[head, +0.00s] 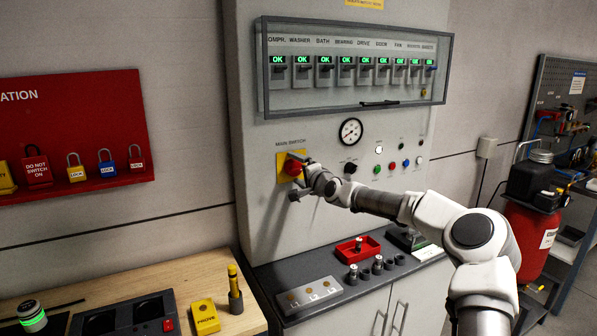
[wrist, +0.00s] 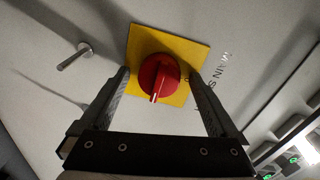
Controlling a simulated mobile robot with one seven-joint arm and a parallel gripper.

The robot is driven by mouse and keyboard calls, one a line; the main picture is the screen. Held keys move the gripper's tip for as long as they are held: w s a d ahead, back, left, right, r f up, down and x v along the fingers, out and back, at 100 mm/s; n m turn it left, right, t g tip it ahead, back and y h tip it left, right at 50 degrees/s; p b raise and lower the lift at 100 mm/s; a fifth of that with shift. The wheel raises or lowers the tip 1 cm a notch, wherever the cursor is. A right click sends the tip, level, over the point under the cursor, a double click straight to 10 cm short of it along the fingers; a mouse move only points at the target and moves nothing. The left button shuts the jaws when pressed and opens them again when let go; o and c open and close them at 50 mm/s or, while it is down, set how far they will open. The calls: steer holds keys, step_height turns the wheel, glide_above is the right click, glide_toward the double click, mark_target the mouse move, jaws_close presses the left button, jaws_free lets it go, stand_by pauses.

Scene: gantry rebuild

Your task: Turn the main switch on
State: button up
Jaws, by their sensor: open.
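The main switch is a red rotary knob (head: 293,168) on a yellow square plate (head: 281,163), under the "MAIN SWITCH" label on the grey panel. In the wrist view the red knob (wrist: 158,76) sits between my fingers, its pale mark toward the picture's bottom; the yellow plate (wrist: 145,40) is behind it. My gripper (head: 303,172) is open at the switch, and in the wrist view its fingertips (wrist: 158,74) are on either side of the knob. Gaps show between knob and fingers; I cannot tell whether either finger touches the plate. In the head view my gripper partly hides the knob.
A metal peg (wrist: 74,57) sticks out of the panel beside the plate. A gauge (head: 350,131) and several small knobs and lamps are to the right. Above is a clear-covered row of breakers (head: 350,68) showing green OK. A red tray (head: 357,250) stands on the ledge below.

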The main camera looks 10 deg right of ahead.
steer(key=shift+s, duration=0.1)
steer(key=b+v, duration=0.2)
steer(key=v, duration=1.5)
steer(key=shift+r, duration=0.15)
steer(key=shift+s, duration=0.1)
